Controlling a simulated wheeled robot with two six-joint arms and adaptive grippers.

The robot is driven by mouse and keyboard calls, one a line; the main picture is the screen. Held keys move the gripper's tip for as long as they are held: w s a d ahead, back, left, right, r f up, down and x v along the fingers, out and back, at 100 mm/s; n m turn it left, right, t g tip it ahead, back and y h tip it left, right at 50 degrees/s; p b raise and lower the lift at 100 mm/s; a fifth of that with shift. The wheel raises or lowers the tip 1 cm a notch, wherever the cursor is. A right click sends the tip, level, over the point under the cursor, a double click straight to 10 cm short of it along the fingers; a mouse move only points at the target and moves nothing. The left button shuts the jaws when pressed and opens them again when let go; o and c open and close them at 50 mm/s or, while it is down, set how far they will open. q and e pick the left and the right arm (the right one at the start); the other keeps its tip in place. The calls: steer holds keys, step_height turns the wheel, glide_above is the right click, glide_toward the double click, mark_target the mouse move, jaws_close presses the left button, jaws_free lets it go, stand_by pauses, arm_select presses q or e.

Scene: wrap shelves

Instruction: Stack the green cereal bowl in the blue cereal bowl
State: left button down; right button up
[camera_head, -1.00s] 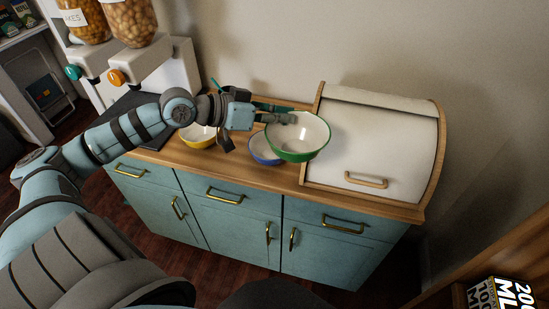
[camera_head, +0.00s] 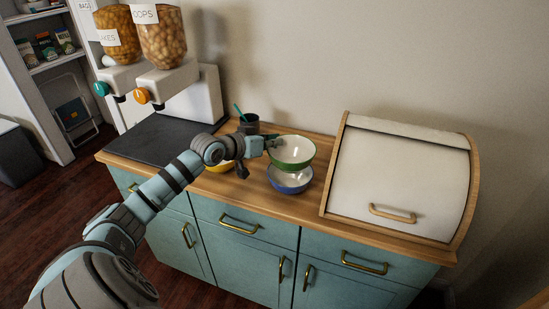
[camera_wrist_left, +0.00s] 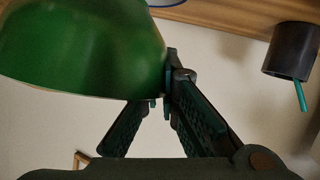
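The green cereal bowl (camera_head: 291,165), white inside, is upright at the rim grip of my left gripper (camera_head: 273,143). It appears just above the blue cereal bowl (camera_head: 289,189), which stands on the wooden counter. The blue bowl's white inside shows below the green one; whether they touch cannot be told. In the left wrist view, the green bowl (camera_wrist_left: 90,60) fills the upper left, against the fingers of my left gripper (camera_wrist_left: 163,105). A blue rim (camera_wrist_left: 190,2) shows at the top edge. My right gripper is not in view.
A yellow bowl (camera_head: 222,166) sits behind my left wrist. A dark cup (camera_head: 249,124) with a teal stick stands at the back. A white bread box (camera_head: 395,175) is to the right of the bowls. Cereal dispensers (camera_head: 160,45) stand at the left. The counter front (camera_head: 255,202) is clear.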

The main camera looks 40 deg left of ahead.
mark_target(274, 153)
arm_select(q)
step_height(274, 153, down, 4)
steer(key=shift+d+r+b, duration=0.1)
steer(key=shift+r+b, duration=0.15)
steer(key=shift+b, duration=0.15)
steer(key=shift+s+f, duration=0.1)
steer(key=shift+f, duration=0.15)
steer(key=shift+s+f+b, duration=0.1)
steer(key=shift+f+b, duration=0.25)
steer(key=shift+f, duration=0.2)
steer(key=c, duration=1.8)
jaws_free()
